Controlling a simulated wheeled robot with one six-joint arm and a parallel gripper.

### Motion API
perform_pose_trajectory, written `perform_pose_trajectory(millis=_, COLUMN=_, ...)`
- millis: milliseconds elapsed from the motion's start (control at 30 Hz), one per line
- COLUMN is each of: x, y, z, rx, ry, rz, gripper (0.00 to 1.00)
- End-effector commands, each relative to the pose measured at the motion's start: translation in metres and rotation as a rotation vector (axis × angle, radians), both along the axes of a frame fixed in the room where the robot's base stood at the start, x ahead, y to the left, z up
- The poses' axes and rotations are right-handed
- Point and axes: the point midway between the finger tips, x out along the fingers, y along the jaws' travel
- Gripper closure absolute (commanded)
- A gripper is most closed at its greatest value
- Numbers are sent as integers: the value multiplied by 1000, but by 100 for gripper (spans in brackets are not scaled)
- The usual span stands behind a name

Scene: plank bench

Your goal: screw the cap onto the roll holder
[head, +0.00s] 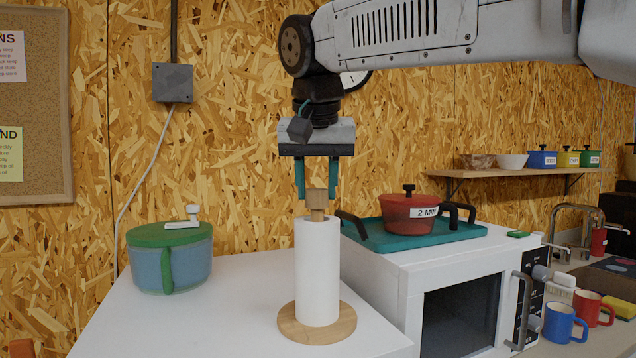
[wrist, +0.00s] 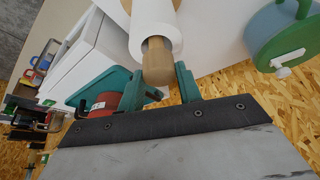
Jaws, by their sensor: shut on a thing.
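The roll holder stands upright on the white counter, with a round wooden base (head: 288,326) and a white paper roll (head: 317,272) around its post. The wooden cap (head: 317,199) is at the top of the post, just above the roll. My gripper (head: 317,190) points straight down over the holder and is shut on the cap. In the wrist view the cap (wrist: 158,68) shows between the teal fingers of my gripper (wrist: 163,84), in line with the roll (wrist: 152,20). I cannot tell how the cap's thread sits on the post.
A blue pot with a green lid (head: 170,252) stands to the left. To the right, a teal tray (head: 378,239) with a red pot (head: 408,214) rests on a white microwave (head: 400,275). Mugs (head: 562,324) stand farther right. The counter in front of the blue pot is clear.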

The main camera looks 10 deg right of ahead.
Motion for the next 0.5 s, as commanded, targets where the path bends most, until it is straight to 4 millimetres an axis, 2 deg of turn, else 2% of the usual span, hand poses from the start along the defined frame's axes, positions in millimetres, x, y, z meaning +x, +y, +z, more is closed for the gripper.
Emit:
perform_pose_trajectory(millis=367, x=3, y=2, z=0, rx=3, ry=-7, rz=-64, gripper=91)
perform_pose_trajectory(millis=500, x=3, y=4, z=-1, rx=3, ry=-6, rz=-186, gripper=91)
